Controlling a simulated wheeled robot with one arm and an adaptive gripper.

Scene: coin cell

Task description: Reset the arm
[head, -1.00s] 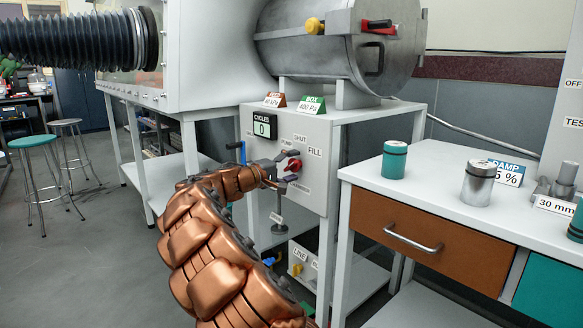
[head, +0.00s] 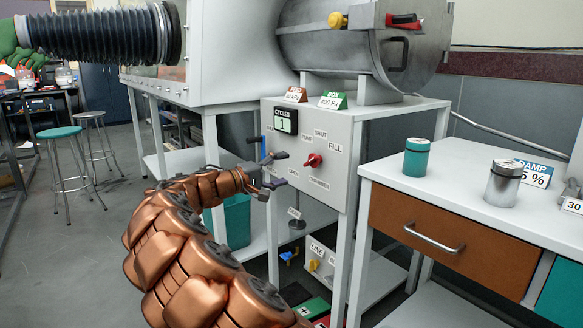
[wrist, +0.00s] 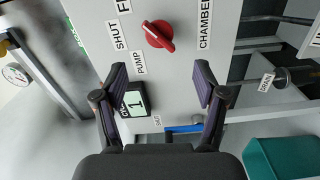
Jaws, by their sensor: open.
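My gripper (head: 278,169) is open and empty in front of the grey control panel (head: 338,190), left of the red knob (head: 313,160) and apart from it. In the wrist view the gripper (wrist: 161,85) has its two fingers spread wide, with the red knob (wrist: 158,34) beyond the fingertips. Labels SHUT, FILL, PUMP and CHAMBER surround the knob. The cycles display (head: 286,121) reads 1. My copper arm covers part of the panel's lower left in the head view.
A blue-handled valve (head: 255,140) sits at the panel's left edge. The white bench with an orange drawer (head: 420,226) stands close on the right, bearing a teal canister (head: 416,158) and a metal canister (head: 503,183). A teal bin (head: 238,222) is behind my arm.

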